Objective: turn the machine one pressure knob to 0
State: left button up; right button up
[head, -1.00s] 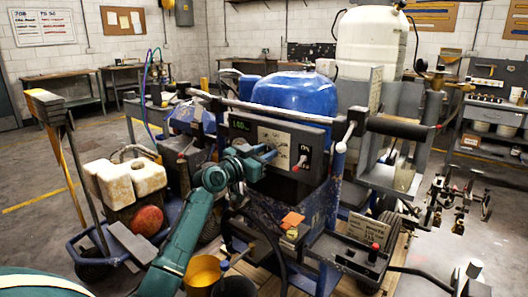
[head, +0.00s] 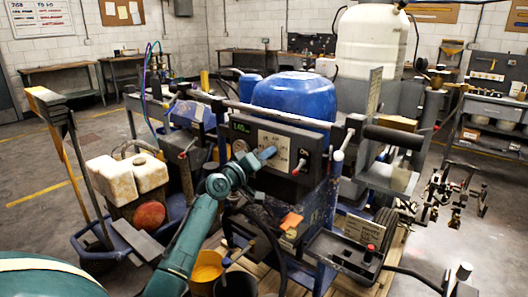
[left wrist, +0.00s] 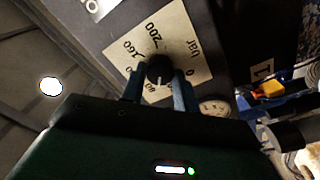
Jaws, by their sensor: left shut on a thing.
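The machine's dark control panel (head: 316,139) is in the middle of the head view, with a pale dial plate (head: 275,139) on it. My left gripper (head: 263,157) is at this plate, and its blue fingers partly cover it. My left gripper (left wrist: 158,88) is shut on the knob, one finger on each side. A white pointer mark on the knob faces down in that picture, away from "200". My right gripper is out of view.
A green digital display (head: 240,126) is on the panel's left, and a red-tipped lever (head: 299,166) is right of the plate. A blue tank (head: 293,95) stands behind. A yellow bucket (head: 207,267) is below my left arm.

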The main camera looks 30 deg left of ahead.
pick_arm(q)
jog(key=shift+d+n+y+p, duration=0.1)
jog(key=shift+n+y+p, duration=0.2)
jog(key=shift+n+p, duration=5.95)
pick_arm(e)
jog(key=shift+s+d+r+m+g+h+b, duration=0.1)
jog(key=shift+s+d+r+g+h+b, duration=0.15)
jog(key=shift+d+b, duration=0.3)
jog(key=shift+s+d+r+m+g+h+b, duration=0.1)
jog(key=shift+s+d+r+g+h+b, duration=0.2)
jog(key=shift+b, duration=0.5)
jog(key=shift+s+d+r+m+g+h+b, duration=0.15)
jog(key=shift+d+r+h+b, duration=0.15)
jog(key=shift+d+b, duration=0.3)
pick_arm(q)
jog(key=n, duration=0.4)
jog(key=shift+f, duration=0.1)
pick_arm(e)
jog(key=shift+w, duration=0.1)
pick_arm(q)
jog(key=o, duration=1)
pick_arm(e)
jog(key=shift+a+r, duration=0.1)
pick_arm(q)
jog(key=shift+s, duration=0.1)
